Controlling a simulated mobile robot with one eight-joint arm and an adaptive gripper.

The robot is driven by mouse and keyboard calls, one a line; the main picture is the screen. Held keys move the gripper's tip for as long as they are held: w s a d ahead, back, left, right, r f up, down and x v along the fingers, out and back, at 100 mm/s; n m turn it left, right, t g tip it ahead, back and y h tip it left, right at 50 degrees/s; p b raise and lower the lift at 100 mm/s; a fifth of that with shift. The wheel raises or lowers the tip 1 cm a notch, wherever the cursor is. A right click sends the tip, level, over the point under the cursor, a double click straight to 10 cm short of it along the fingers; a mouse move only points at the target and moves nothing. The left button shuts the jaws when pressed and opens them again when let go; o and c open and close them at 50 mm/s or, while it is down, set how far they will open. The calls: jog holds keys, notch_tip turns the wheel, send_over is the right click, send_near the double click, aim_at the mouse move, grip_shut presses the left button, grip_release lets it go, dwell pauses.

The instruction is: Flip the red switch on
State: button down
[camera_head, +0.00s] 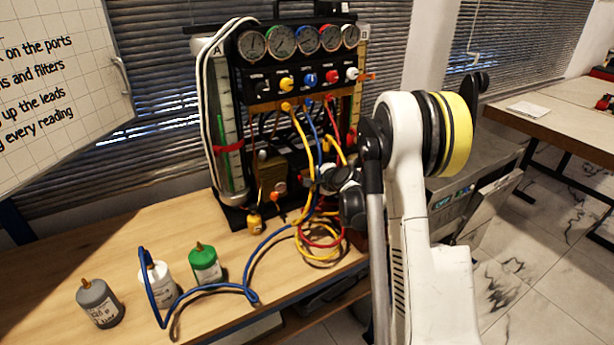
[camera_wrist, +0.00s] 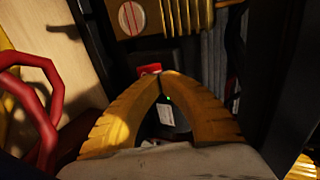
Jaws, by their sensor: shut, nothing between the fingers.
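A small red switch (camera_wrist: 149,68) shows in the wrist view, on a dark part just beyond the fingertips. My gripper (camera_wrist: 163,76) has two yellow ribbed fingers with their tips together and nothing between them. The tips are right at the switch's lower edge in the picture; I cannot tell whether they touch it. Part of the switch is hidden behind the fingertips. In the head view the gauge rig (camera_head: 305,92) stands on the wooden table, and my arm reaches to its lower front. I cannot make out the switch or fingers there.
A brass block (camera_wrist: 150,18) sits above the fingers in the wrist view. A red hose (camera_wrist: 38,105) loops at the left. In the head view, yellow and blue hoses (camera_head: 262,248) trail over the table (camera_head: 135,232). Green (camera_head: 205,263), white and grey bottles (camera_head: 99,303) stand front left.

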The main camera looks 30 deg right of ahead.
jog(key=shift+w+d+r, duration=0.15)
jog(key=shift+w+r, duration=0.1)
jog(key=shift+r, duration=0.35)
jog(key=f+v, duration=0.1)
jog(key=v, duration=0.7)
jog(key=shift+s, duration=0.25)
jog(key=shift+f, duration=0.1)
